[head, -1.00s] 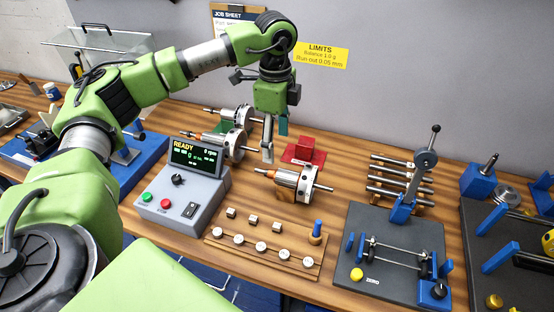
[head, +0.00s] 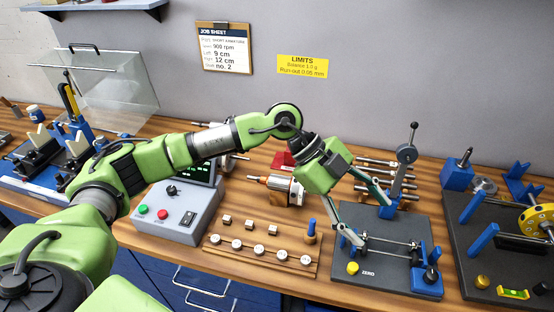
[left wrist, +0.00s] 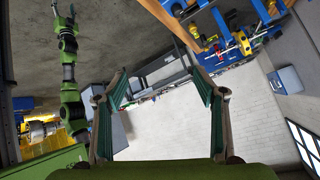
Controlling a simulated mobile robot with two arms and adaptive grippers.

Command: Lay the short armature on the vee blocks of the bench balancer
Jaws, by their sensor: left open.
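My left gripper (head: 371,226) is open and empty, its two fingers spread over the back of the dark plate at the right. In the left wrist view the open fingers (left wrist: 160,110) have nothing between them. An armature with a copper-coloured part and a silver drum (head: 280,188) lies on the bench left of the gripper, apart from it. I cannot tell for sure that it is the short one. Cream vee blocks (head: 79,144) stand on the blue balancer base at the far left. My left arm partly hides the parts behind it.
A grey control box (head: 177,216) and a wooden board (head: 262,253) with small weights stand in front. A dark plate (head: 386,280) with rails and blue posts is under the gripper. A clear cover (head: 115,95) stands behind the balancer. A red block (head: 282,160) is behind the armature.

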